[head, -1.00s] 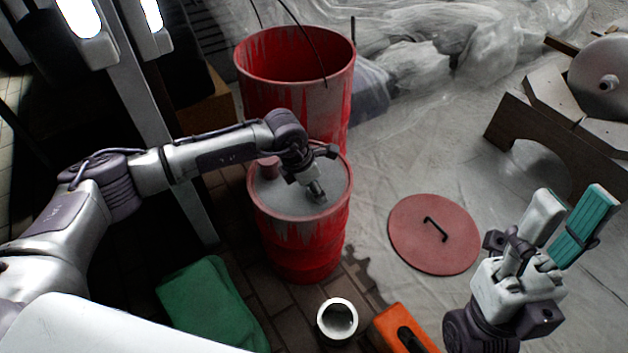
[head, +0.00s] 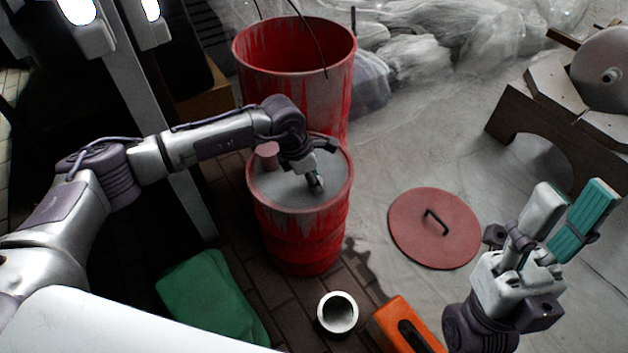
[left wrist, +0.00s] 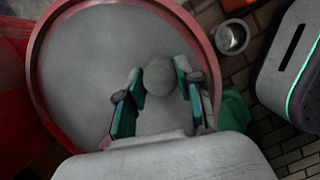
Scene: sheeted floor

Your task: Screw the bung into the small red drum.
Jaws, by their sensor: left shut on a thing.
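The small red drum (head: 303,238) stands upright with a grey top and a worn red rim. My left gripper (head: 316,184) points down at the right part of that top. In the left wrist view my left gripper (left wrist: 160,88) is shut on the round grey bung (left wrist: 160,75), one teal-padded finger on each side. The bung is at the drum top, inside the rim; the hole under it is hidden, and I cannot tell how deep it sits. My right gripper (head: 566,220) is open and empty at the right, away from the drum.
A larger open red drum (head: 335,95) stands right behind. A pinkish cap (head: 267,154) sits on the small drum's top at left. On the floor lie a red lid (head: 434,228), a white cup (head: 337,314), an orange case (head: 408,325) and green cloth (head: 212,300).

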